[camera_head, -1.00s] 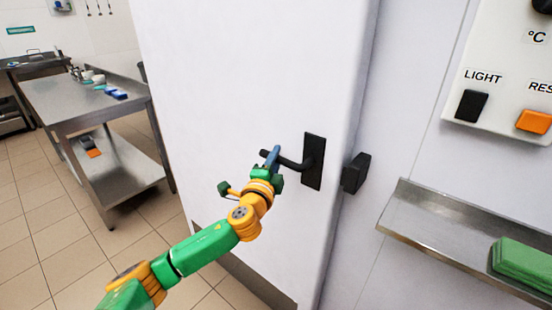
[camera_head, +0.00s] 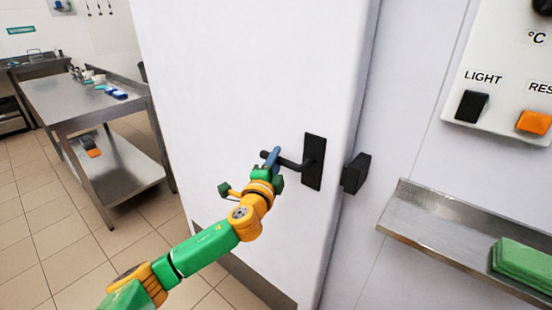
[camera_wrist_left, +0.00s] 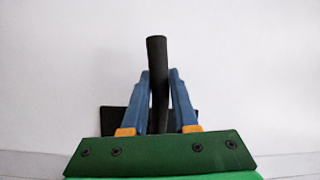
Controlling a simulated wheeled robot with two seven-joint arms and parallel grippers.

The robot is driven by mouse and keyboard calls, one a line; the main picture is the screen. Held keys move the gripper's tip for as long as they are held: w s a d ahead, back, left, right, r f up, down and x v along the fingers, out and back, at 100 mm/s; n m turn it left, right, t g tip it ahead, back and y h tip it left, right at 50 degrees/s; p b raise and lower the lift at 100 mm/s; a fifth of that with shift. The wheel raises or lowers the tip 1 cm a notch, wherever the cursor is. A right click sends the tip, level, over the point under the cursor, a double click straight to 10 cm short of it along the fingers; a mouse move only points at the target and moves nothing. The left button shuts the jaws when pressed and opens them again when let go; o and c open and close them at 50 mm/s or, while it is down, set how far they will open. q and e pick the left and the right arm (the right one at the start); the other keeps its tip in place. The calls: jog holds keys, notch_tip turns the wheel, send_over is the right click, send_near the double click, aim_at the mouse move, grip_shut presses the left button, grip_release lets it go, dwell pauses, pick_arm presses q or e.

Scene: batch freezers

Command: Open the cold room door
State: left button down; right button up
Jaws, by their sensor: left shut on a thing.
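The white cold room door (camera_head: 250,90) fills the middle of the head view, with a dark plate and a black lever handle (camera_head: 292,164) near its right edge. My left gripper (camera_head: 271,158) is at the free end of the lever. In the left wrist view, the two blue fingers of my left gripper (camera_wrist_left: 158,84) are shut around the black handle (camera_wrist_left: 157,50), one on each side. The handle's plate is partly hidden behind the fingers there. My right gripper is in neither view.
A black latch block (camera_head: 356,173) sits right of the door edge. A steel shelf (camera_head: 430,222) with green folded cloths (camera_head: 522,265) and a control panel (camera_head: 500,70) are at the right. A steel table (camera_head: 85,98) stands at the left, with tiled floor before it.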

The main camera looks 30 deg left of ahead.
pick_arm(q)
jog(key=shift+d+f+n+g+h+p, duration=0.25)
jog(key=shift+f+n+g+h+p, duration=0.15)
jog(key=shift+f+n+p, duration=0.5)
jog(key=shift+d+f+n+g+h+p, duration=0.25)
jog(key=shift+f+n+g+p, duration=0.2)
jog(key=shift+n, duration=0.7)
jog(key=shift+d+f+n+g+h+p, duration=0.2)
jog(key=shift+f+n+g+h+p, duration=0.15)
jog(key=shift+f+n+p, duration=0.55)
jog(key=shift+r, duration=0.15)
